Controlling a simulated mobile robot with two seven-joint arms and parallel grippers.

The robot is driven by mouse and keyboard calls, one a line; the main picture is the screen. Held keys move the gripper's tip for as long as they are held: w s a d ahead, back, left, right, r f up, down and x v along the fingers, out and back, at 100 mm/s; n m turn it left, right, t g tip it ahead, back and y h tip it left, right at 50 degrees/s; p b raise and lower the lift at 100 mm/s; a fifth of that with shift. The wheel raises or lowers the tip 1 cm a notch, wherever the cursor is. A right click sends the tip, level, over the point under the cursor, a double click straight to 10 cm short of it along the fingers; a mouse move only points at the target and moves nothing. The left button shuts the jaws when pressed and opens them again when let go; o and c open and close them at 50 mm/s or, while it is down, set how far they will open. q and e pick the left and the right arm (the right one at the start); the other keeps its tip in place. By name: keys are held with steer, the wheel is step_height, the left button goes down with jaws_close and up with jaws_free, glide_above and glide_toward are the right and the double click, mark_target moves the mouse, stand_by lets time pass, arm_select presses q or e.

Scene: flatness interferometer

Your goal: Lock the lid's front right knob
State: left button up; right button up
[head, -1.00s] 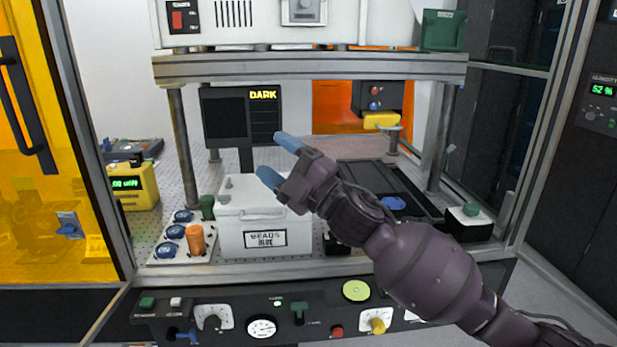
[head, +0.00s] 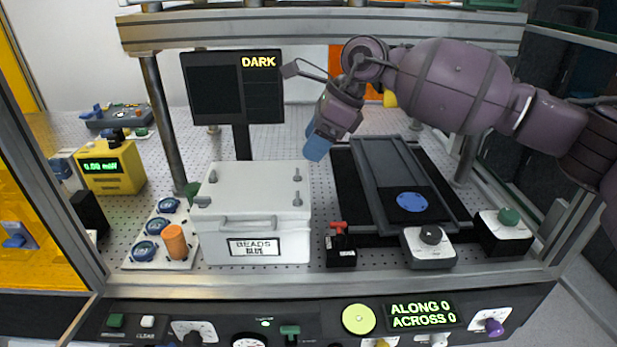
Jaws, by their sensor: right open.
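A white box (head: 250,238) labelled "BEADS" stands at the middle of the perforated bench, with a flat white lid (head: 250,185) on it. Small grey knobs sit near the lid's corners. The front right knob (head: 297,199) is a small grey post standing at that corner. The back right knob (head: 297,176) is behind it, and the front left knob (head: 202,202) is at the other front corner. My right gripper (head: 317,145) is open and empty, pointing down behind and right of the lid, apart from it. One blue fingertip shows clearly. My left gripper is out of view.
A dark monitor (head: 235,87) reading "DARK" stands behind the box. A small black block with a red handle (head: 340,250) sits just right of the box, by a black stage (head: 400,190). An orange cylinder (head: 175,242) stands close at its left. Space above the lid is clear.

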mark_target(301, 201)
steer(key=shift+n+h, duration=0.5)
steer(key=shift+h, duration=0.2)
steer(key=x, duration=0.3)
steer(key=s+p+x, duration=0.1)
steer(key=x, duration=0.2)
steer(key=d+x, duration=0.1)
steer(key=x, duration=0.2)
steer(key=shift+s+f, duration=0.3)
steer(key=shift+f, duration=0.2)
steer(key=shift+a+f, duration=0.25)
steer(key=shift+f, duration=0.35)
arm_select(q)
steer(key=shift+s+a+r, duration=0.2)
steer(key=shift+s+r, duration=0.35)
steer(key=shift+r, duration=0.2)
arm_select(e)
steer(key=shift+c, duration=1.3)
steer(key=c, duration=0.7)
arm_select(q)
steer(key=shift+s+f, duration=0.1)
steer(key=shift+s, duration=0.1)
